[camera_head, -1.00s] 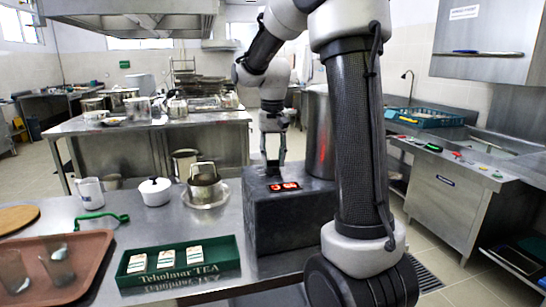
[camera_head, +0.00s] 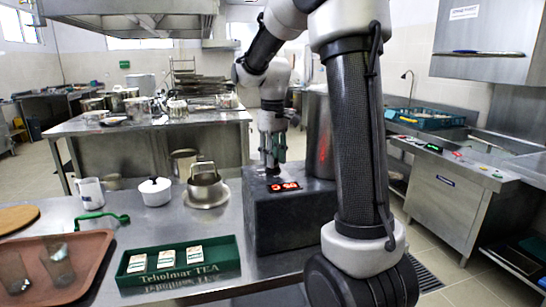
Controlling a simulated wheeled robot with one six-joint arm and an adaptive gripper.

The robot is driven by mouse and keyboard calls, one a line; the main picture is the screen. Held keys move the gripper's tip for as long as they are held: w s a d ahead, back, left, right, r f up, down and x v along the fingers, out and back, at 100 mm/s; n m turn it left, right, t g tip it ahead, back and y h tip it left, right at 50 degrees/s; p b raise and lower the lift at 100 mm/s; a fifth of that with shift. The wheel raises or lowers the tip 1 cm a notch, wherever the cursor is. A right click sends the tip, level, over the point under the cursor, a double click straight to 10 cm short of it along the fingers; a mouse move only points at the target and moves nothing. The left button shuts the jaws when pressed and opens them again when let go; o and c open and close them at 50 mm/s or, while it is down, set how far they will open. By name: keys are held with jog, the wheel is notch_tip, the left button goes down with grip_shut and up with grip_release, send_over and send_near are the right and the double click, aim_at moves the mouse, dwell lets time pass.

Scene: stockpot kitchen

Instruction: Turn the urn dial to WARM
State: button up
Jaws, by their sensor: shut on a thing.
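The urn is a tall steel cylinder (camera_head: 318,130) behind a dark grey block-shaped base (camera_head: 290,218), partly hidden by my arm. A lit red display (camera_head: 284,187) shows on top of the base; its characters are too small to read surely. My gripper (camera_head: 272,168) points down at the base top, just behind the display, and is shut on the urn dial. The dial is mostly hidden by the fingers, and its marks and setting cannot be read.
A steel pot (camera_head: 205,187) on a saucer-like dish, a white lidded pot (camera_head: 155,191) and a white mug (camera_head: 90,193) stand left of the base. A green tea box (camera_head: 215,277) and a brown tray (camera_head: 98,260) lie nearer.

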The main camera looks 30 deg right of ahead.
dwell(0.5)
jog(key=o, duration=1)
notch_tip(320, 180, up, 12)
jog(key=shift+r, duration=0.1)
